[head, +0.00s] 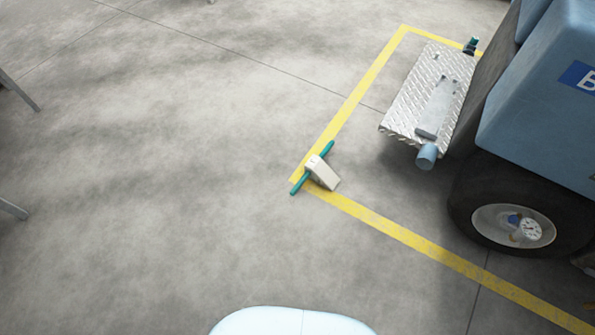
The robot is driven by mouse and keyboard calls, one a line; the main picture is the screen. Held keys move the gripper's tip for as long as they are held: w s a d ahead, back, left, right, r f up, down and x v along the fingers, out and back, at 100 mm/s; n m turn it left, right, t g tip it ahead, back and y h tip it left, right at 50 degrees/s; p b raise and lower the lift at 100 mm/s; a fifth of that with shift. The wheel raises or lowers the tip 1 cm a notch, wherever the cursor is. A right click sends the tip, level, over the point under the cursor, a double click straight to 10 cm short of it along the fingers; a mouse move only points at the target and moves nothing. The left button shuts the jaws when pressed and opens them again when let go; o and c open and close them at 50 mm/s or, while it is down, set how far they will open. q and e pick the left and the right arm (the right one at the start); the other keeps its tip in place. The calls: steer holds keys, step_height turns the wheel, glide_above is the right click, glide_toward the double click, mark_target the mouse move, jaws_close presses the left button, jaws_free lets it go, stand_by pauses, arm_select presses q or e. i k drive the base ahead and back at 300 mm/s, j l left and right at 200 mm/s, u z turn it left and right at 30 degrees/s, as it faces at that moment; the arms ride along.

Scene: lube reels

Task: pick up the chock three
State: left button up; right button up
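A pale, cream wedge-shaped chock (321,173) sits on the floor at the corner of the yellow floor line, near the middle of the head view. A green bar handle (328,149) runs across its upper end and sticks out on both sides. No label or number can be read on it, so I cannot tell which chock it is. Neither of my grippers is in view.
A blue vehicle (540,110) with a black tyre (470,215) and a tread-plate step (415,95) stands at the right. A yellow line (420,243) marks the floor around it. Grey metal legs (15,90) show at the left edge. The concrete floor (170,180) between is clear.

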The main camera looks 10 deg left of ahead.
mark_target(315, 169)
steer(key=z, duration=1.65)
steer(key=u, duration=1.65)
steer(key=i+j+z, duration=0.1)
steer(key=i+j, duration=0.25)
steer(key=i+j+z, duration=0.1)
steer(key=i+j, duration=0.2)
steer(key=j, duration=0.25)
steer(key=i+j+z, duration=0.1)
steer(key=i+j, duration=0.25)
steer(key=j, duration=0.1)
